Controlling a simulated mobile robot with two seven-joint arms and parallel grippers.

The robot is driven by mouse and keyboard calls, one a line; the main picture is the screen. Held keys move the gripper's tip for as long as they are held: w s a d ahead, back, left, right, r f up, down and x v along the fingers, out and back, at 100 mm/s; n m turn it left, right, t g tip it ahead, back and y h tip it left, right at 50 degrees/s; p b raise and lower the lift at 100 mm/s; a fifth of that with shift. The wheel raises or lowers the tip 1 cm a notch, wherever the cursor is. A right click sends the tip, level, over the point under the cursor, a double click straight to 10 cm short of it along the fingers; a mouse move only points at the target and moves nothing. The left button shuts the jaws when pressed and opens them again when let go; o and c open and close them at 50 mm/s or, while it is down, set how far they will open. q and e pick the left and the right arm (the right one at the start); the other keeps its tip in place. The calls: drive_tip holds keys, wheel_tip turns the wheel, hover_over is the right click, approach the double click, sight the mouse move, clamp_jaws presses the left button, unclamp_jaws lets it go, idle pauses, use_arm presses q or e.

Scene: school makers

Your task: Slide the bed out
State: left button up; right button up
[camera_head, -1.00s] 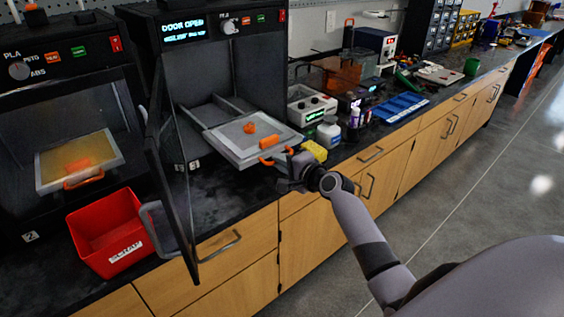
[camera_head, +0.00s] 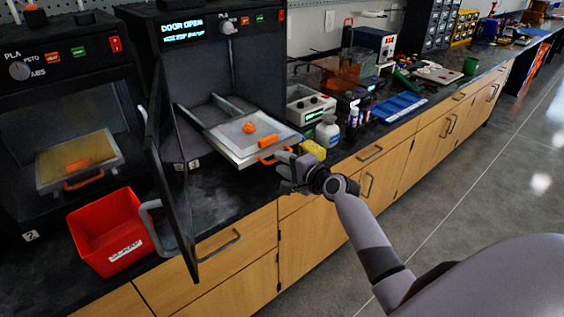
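The open printer (camera_head: 205,28) in the middle has its bed (camera_head: 225,141) slid out past its front opening. The bed is a pale grey plate with an orange part (camera_head: 249,127) on it. An orange handle (camera_head: 268,160) is on its front edge. My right gripper (camera_head: 282,170) is at the right end of this handle, just in front of the bed. Whether its fingers are round the handle or beside it is too small to tell. My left gripper is out of view.
The printer's glass door (camera_head: 172,185) stands open to the left of the bed. A red bin (camera_head: 108,235) sits on the black counter left of the door. A yellow block (camera_head: 313,150) and a white bottle (camera_head: 328,132) stand close right of my gripper.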

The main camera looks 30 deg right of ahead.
drive_tip(key=v, duration=0.6)
idle(0.5)
drive_tip(key=s+a+f+n+g, duration=0.1)
drive_tip(key=s+a+f+n, duration=0.4)
drive_tip(key=s, duration=0.3)
drive_tip(key=s+a+f+n+g, duration=0.2)
drive_tip(key=s+a+f+n, duration=0.3)
drive_tip(key=s+f+n, duration=0.2)
drive_tip(key=s+a+f+n+g, duration=0.1)
drive_tip(key=s+a+f+n, duration=0.4)
drive_tip(key=s, duration=0.5)
drive_tip(key=shift+s+a+f+n+g, duration=0.15)
drive_tip(key=shift+s+f+n+g, duration=0.2)
drive_tip(key=shift+f+n, duration=0.5)
